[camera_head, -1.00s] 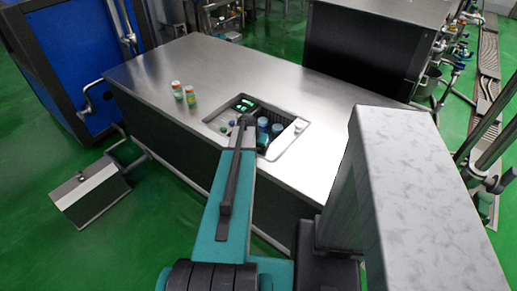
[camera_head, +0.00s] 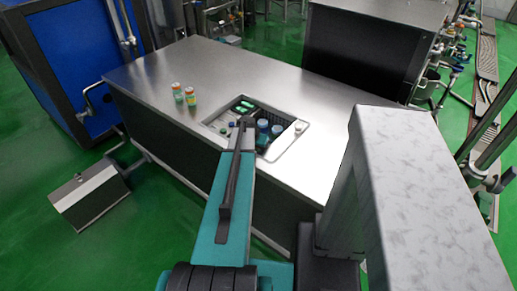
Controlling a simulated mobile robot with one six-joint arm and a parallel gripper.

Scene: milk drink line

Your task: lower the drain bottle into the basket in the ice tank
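The ice tank (camera_head: 222,128) is a rectangular opening in the steel counter. A dark basket (camera_head: 234,101) shows in its far part, with green items in it. Two blue-topped bottles (camera_head: 263,125) (camera_head: 277,130) stand in the tank, just right of my arm's far end. A white piece (camera_head: 283,143) slants along the tank's right side, with a small white cap (camera_head: 299,126) at its upper end. I cannot tell which of these is the drain bottle. My arm reaches over the tank's near edge; my gripper's fingers are hidden behind it.
A blue machine (camera_head: 75,55) stands at the left and a dark steel cabinet (camera_head: 360,50) behind.

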